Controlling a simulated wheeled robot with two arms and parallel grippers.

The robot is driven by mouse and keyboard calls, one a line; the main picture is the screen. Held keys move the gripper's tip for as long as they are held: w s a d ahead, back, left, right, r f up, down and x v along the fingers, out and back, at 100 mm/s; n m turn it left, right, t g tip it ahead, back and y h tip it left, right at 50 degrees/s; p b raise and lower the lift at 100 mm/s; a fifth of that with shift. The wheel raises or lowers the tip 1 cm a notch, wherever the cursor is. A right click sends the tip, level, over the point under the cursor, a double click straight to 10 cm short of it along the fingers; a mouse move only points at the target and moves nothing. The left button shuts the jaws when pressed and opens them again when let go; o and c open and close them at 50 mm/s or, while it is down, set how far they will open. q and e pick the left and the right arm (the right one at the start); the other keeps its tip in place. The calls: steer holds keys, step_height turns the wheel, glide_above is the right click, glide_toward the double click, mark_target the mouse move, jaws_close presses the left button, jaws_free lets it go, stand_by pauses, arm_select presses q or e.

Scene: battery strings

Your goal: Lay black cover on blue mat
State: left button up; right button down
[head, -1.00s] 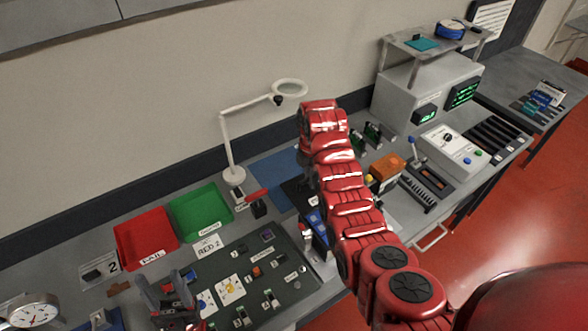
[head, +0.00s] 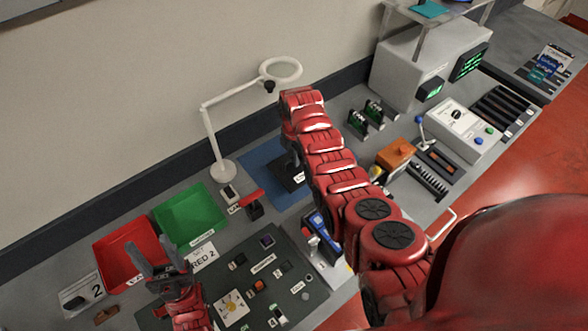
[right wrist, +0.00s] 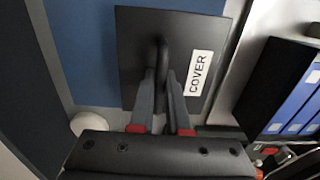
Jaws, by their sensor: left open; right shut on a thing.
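The black cover (right wrist: 137,45) is a flat dark plate with a handle and a white COVER label. In the right wrist view my right gripper (right wrist: 163,80) is shut on the handle. The blue mat (right wrist: 88,50) shows behind and left of the cover. In the head view the mat (head: 257,163) lies near the wall and the cover (head: 291,182) is over its right part, partly hidden by my right arm. I cannot tell whether the cover touches the mat. My left gripper (head: 160,254) is open and empty near the red tray.
A white magnifier lamp (head: 213,135) stands left of the mat. Red (head: 117,240) and green (head: 190,212) trays lie farther left. A dark board (head: 240,265) with small parts is in front. A blue-binder rack (right wrist: 283,95) stands right of the cover.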

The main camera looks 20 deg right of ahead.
step_height(320, 180, down, 5)
steer(key=shift+w+r+b, duration=0.1)
steer(key=shift+b, duration=1.15)
steer(key=shift+f, duration=0.2)
steer(key=c, duration=0.9)
jaws_free()
steer(key=shift+r, duration=0.15)
